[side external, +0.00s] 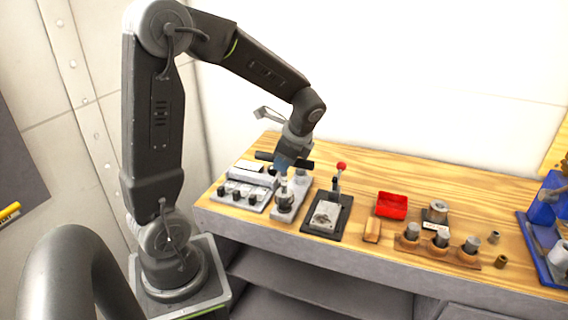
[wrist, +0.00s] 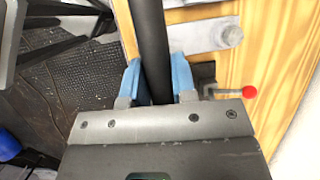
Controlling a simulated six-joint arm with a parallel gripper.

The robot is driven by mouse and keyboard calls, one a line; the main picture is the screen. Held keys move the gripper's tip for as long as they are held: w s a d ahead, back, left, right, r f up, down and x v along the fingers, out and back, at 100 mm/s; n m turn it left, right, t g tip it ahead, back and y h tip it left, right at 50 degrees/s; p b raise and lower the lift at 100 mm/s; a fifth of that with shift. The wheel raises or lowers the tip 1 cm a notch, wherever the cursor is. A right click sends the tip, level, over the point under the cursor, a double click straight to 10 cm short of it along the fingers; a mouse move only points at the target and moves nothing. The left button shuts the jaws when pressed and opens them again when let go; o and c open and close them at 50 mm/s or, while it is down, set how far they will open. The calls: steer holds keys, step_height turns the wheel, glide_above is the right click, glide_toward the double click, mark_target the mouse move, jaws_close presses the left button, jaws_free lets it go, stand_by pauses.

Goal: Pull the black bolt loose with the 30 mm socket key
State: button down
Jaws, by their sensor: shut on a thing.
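My gripper (side external: 282,168) has blue fingers and is low over the left part of the workbench. In the wrist view the fingers (wrist: 159,85) are shut on a thick black bar (wrist: 153,45), which I take to be the handle of the socket key. In the side view the bar (side external: 303,164) lies crosswise at the fingers, above a light grey plate with a dark and metal fitting (side external: 285,201). The key's lower end and its size marking cannot be made out. I cannot pick out the black bolt, nor tell whether the key touches it.
A grey rack (side external: 258,200) with several dark pieces stands left of the plate. A black-based fixture (side external: 327,214) with a red-knobbed lever (side external: 341,167) stands close right.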

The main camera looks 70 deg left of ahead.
steer(key=shift+r, duration=1.5)
